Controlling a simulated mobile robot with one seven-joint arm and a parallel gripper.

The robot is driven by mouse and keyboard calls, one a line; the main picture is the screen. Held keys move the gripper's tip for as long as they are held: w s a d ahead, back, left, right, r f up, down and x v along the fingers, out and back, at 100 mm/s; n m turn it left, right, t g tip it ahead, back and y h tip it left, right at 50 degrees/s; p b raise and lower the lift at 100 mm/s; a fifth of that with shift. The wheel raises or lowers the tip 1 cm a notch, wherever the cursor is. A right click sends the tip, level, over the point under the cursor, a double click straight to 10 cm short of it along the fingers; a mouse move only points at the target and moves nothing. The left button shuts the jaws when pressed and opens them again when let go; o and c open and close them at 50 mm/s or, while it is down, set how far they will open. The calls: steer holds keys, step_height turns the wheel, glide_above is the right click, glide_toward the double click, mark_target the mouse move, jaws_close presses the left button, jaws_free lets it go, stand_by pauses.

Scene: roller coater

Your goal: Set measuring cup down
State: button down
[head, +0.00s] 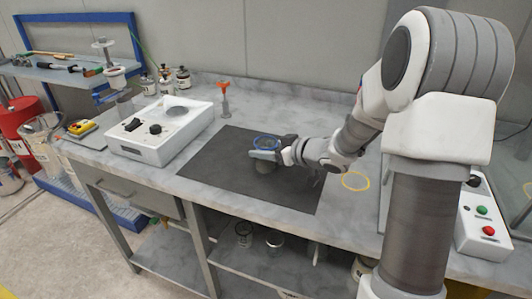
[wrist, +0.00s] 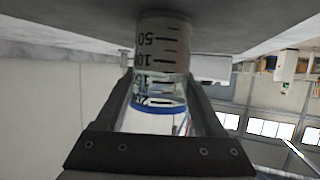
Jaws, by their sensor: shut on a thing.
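The measuring cup (wrist: 160,60) is clear with black graduation marks and a blue rim, and fills the middle of the wrist view. It also shows in the head view as a small cup with a blue rim (head: 264,143) over the dark mat (head: 215,160). My gripper (wrist: 160,95) is shut on the cup, one finger on each side. In the head view my gripper (head: 270,153) is low over the mat's right part.
A white device with knobs (head: 160,131) stands left of the mat. An orange-topped stand (head: 224,97) is behind it. A yellow ring (head: 355,181) lies right of the mat. A control box with buttons (head: 482,222) is at far right. The mat's left and front parts are clear.

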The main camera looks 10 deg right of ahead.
steer(key=shift+f, duration=0.15)
jaws_free()
steer(key=shift+r, duration=0.25)
steer(key=p+v, duration=0.3)
steer(key=v, duration=0.9)
